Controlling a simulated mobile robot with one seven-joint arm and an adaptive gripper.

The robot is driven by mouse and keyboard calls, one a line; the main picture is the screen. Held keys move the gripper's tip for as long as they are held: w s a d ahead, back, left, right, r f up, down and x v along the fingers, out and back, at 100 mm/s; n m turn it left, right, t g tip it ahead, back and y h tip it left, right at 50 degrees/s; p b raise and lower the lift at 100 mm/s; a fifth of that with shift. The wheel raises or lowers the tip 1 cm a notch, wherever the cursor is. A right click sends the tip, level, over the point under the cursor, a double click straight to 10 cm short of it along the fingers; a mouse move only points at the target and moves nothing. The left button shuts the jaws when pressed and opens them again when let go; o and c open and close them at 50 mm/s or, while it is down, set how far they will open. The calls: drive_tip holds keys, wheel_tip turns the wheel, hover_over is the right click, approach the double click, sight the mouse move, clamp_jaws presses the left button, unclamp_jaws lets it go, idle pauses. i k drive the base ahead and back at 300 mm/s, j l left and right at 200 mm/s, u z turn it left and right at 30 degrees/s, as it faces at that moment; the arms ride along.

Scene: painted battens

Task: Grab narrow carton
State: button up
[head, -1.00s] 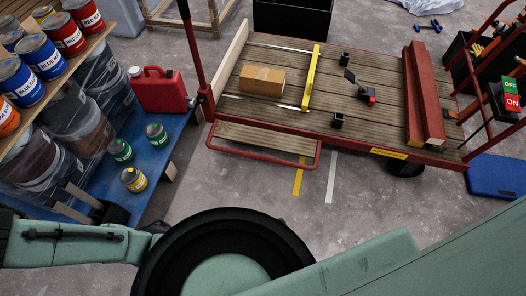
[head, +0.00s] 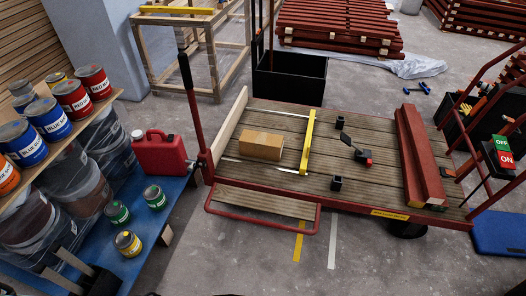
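The narrow carton (head: 261,145), a small brown cardboard box with a tape strip, lies on the wooden deck of the red-framed cart (head: 270,180). It sits near the deck's left end, left of a yellow bar (head: 309,142) and between two thin pale metal strips. Nothing touches it from above. My gripper is not in view in the head picture, so its state cannot be seen.
Red beams (head: 420,155) lie on the deck's right part, and small black clamps (head: 362,157) near its middle. Left stand paint cans (head: 48,118) on a shelf and a red jerrycan (head: 160,153). A black bin (head: 290,78) stands behind. Floor in front is clear.

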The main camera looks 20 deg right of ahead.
sight(252, 144)
drive_tip(key=i+l+z, duration=0.5)
drive_tip(key=i, duration=0.25)
drive_tip(key=i+z, duration=0.25)
drive_tip(key=i, duration=0.15)
